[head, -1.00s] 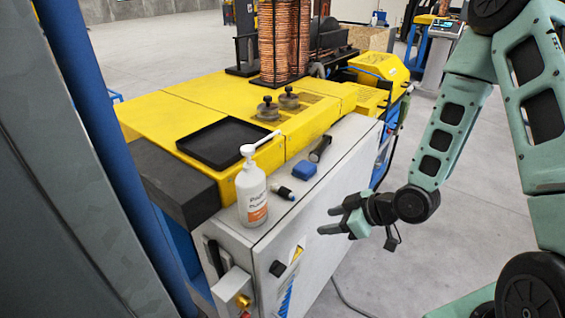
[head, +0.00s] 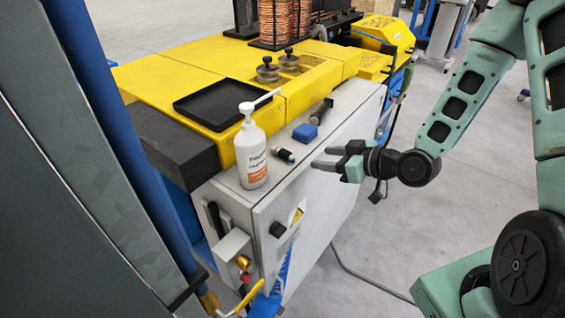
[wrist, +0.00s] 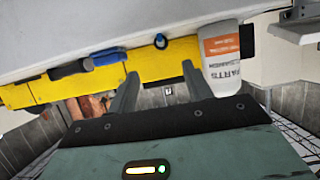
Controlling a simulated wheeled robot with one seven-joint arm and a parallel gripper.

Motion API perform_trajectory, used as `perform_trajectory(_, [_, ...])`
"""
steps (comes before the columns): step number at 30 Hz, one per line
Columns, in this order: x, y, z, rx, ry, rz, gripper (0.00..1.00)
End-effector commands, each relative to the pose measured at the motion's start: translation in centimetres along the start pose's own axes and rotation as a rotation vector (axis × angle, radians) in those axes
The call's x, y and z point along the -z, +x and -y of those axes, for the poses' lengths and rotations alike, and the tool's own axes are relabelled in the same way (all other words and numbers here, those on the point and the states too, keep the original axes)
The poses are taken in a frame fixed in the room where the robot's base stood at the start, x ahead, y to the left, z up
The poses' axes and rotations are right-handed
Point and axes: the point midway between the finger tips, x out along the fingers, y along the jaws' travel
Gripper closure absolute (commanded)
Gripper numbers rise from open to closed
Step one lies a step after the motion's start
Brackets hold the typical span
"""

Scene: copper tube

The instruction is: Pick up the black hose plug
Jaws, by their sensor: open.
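The black hose plug (head: 284,154), a small dark cylinder with a blue ring, lies on the grey cabinet top between the white pump bottle (head: 251,158) and a blue block (head: 305,132). In the wrist view the plug (wrist: 161,41) shows small, beyond and roughly between my fingertips. My gripper (head: 330,166) is open and empty. In the head view it is to the right of the plug, near the cabinet's edge and apart from the plug. The wrist view shows both fingers (wrist: 160,72) spread with nothing between them.
The pump bottle (wrist: 222,60) stands close to the plug on one side. The blue block (wrist: 108,56) and a black cylindrical tool (head: 322,110) lie on the other. A black tray (head: 221,104) sits on the yellow machine top (head: 160,77). Open floor lies right of the cabinet.

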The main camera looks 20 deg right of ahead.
Motion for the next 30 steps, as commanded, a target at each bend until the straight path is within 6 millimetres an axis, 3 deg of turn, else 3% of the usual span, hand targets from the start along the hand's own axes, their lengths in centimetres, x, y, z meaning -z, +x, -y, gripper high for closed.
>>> perform_trajectory(14, [-0.7,1.8,0.3,-0.001,-0.007,0.002,0.5])
perform_trajectory(19, [-0.4,4.9,0.4,0.003,-0.003,0.003,0.5])
perform_trajectory(30, [-0.3,8.2,0.3,0.002,-0.002,0.003,0.5])
